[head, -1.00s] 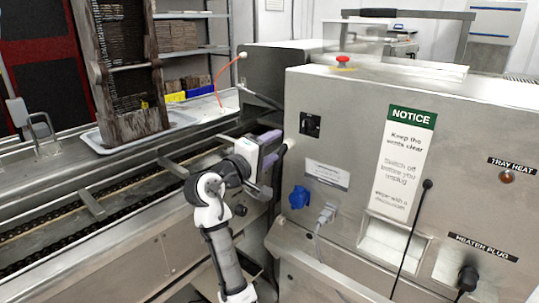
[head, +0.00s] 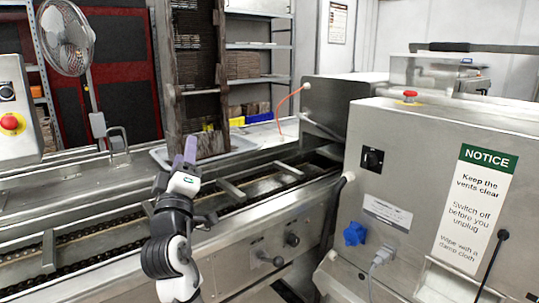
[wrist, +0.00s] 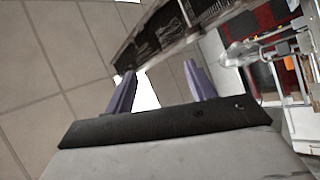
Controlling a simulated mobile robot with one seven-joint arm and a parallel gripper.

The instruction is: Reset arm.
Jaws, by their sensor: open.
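My gripper (head: 190,150) points upward in the head view, above the near rail of the conveyor line. My white and black arm rises from the bottom of the picture below it. In the wrist view my gripper (wrist: 160,92) shows two purple fingers spread well apart with nothing between them.
The conveyor (head: 75,240) runs behind my arm. The tall rack (head: 200,90) stands in a pale tray (head: 240,142). The steel cabinet (head: 400,200) with a NOTICE sign (head: 475,205) is at right. A fan (head: 66,40) and a red stop button (head: 10,122) are at left.

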